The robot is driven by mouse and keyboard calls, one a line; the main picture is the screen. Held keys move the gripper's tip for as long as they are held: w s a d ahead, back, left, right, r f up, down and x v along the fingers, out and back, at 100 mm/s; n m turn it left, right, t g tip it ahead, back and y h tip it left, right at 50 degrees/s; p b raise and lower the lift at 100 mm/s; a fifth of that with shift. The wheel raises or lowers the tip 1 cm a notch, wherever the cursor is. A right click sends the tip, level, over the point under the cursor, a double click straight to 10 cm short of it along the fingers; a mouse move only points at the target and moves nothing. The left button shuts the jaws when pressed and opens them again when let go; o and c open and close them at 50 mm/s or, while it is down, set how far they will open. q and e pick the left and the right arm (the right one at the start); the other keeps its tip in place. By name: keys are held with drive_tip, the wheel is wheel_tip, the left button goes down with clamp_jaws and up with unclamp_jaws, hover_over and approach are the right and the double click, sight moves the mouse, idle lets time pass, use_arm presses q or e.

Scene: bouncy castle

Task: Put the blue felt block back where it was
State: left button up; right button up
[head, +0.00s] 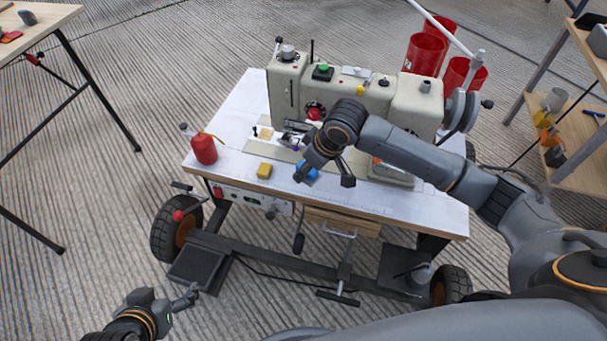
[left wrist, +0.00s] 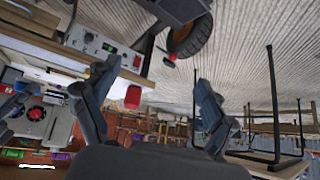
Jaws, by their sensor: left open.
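The blue felt block (head: 311,172) lies on the white sewing table (head: 400,205) near its front edge, partly hidden by my right gripper (head: 325,178). My right gripper reaches down over the block from the right. Its two fingers stand apart, one close to the block and the other to the right with a gap; I cannot tell whether the near finger touches. My left gripper (head: 183,299) is low at the bottom left, in front of the table and away from the block. It shows open and empty in the left wrist view (left wrist: 152,85).
A yellow block (head: 264,171) and a red oil can (head: 204,149) stand left of the blue block. The cream sewing machine (head: 375,98) fills the back of the table. A control box (head: 240,196) hangs under the front edge.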

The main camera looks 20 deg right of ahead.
drive_tip(key=w+f+b, duration=0.1)
drive_tip(key=w+f, duration=0.2)
drive_tip(key=shift+w+d+f+b, duration=0.15)
drive_tip(key=shift+d+f+b, duration=0.1)
drive_tip(key=shift+b, duration=0.1)
use_arm(q)
drive_tip(key=w+d+r+t+h+b, duration=0.15)
drive_tip(key=w+d+r+t, duration=0.25)
drive_tip(key=w+r+t, duration=0.6)
use_arm(e)
drive_tip(key=shift+w+d+f, duration=0.1)
drive_tip(key=shift+w+f, duration=0.95)
drive_tip(key=shift+f, duration=0.1)
drive_tip(key=shift+w+f, duration=0.15)
wheel_tip(320, 180, down, 3)
drive_tip(key=shift+w+f+b, duration=0.1)
drive_tip(key=shift+b, duration=0.8)
use_arm(q)
wheel_tip(320, 180, up, 10)
drive_tip(key=s+d+t+h, duration=0.1)
drive_tip(key=t+h, duration=0.2)
drive_tip(key=t, duration=0.1)
drive_tip(key=shift+m, duration=0.3)
drive_tip(key=shift+d, duration=0.1)
use_arm(e)
drive_tip(key=shift+f, duration=0.1)
